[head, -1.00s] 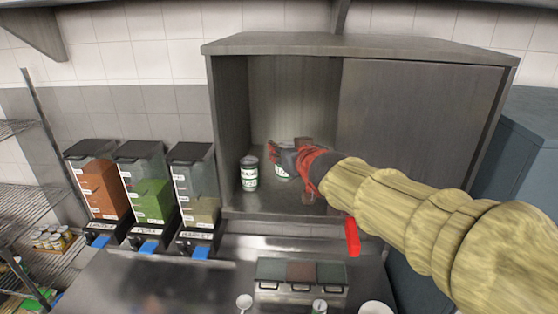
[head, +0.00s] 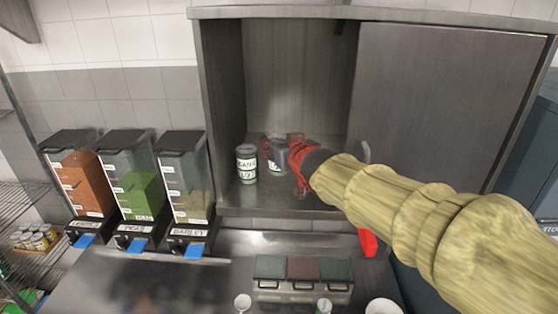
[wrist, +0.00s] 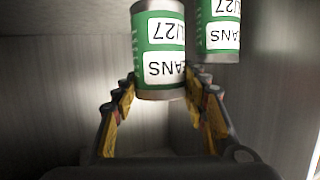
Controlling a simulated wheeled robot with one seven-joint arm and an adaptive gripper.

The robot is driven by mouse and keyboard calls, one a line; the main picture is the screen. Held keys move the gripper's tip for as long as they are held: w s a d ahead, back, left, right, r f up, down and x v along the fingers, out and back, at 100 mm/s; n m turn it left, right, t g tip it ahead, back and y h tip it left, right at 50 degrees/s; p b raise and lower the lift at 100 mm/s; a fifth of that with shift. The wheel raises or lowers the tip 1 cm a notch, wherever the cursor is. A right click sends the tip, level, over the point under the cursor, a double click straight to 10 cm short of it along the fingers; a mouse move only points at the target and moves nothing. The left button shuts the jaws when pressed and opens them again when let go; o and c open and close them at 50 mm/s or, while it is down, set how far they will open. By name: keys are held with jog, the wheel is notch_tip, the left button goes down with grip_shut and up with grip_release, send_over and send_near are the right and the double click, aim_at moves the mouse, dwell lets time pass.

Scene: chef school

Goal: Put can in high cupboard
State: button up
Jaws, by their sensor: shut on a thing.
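The high cupboard (head: 294,70) is open on its left side, with its inside showing. My gripper (head: 282,155) reaches into this opening and is shut on a green-and-white labelled can (head: 277,158), which its fingers partly cover. In the wrist view the held can (wrist: 158,48) sits between the two fingers, with its label upside down. I cannot tell if its base touches the cupboard floor. A second similar can (head: 246,165) stands upright on the cupboard floor just left of it; it also shows at the upper right of the wrist view (wrist: 219,30).
A grey door panel (head: 445,110) covers the cupboard's right half. Three food dispensers (head: 180,180) stand on the counter at left. Small lidded containers (head: 303,268), cups and a red object (head: 367,242) are below the cupboard. Free room lies above the cans.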

jog(key=shift+f+b, duration=0.55)
jog(key=shift+f, duration=1.05)
jog(key=shift+f, duration=0.1)
jog(key=o, duration=1.3)
jog(key=shift+f, duration=0.1)
jog(key=shift+o, duration=0.6)
